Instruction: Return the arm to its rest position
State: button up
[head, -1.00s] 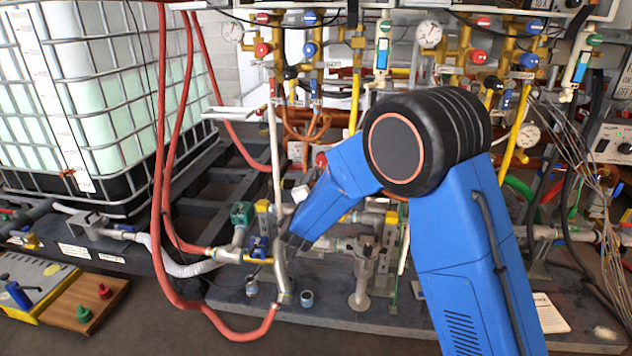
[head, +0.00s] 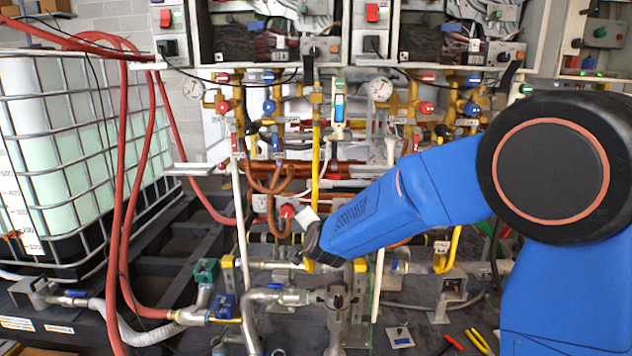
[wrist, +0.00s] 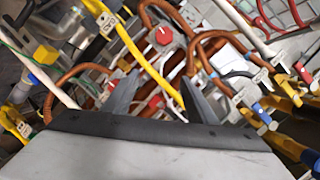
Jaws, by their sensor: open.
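My blue arm (head: 400,205) with its round black joint (head: 545,165) fills the right side of the head view and reaches left toward the pipework. My gripper (wrist: 158,95) shows in the wrist view with its two dark fingers apart and nothing between them. Behind the fingers are a red round knob (wrist: 163,36), copper-coloured pipes (wrist: 208,40) and a yellow pipe (wrist: 130,48). In the head view the fingers are hard to make out near the arm's far end.
Pliers (head: 478,341) lie on the dark base at lower right.

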jog(key=s+d+r+n+g, duration=0.2)
jog(key=s+d+r+n, duration=0.1)
jog(key=s+d, duration=0.45)
jog(key=s+d+f+n+g+h, duration=0.1)
jog(key=s+d+f+n+g, duration=0.1)
jog(key=s+d, duration=0.6)
jog(key=s+d+f+n+g+h, duration=0.1)
jog(key=s+d, duration=0.7)
jog(key=s, duration=1.1)
jog(key=s+d+f+n+g+h, duration=0.1)
jog(key=s+d+f+n+g, duration=0.2)
jog(key=s, duration=1)
jog(key=d+g, duration=0.2)
jog(key=d, duration=0.3)
jog(key=shift+s+f, duration=0.15)
jog(key=shift+a, duration=0.1)
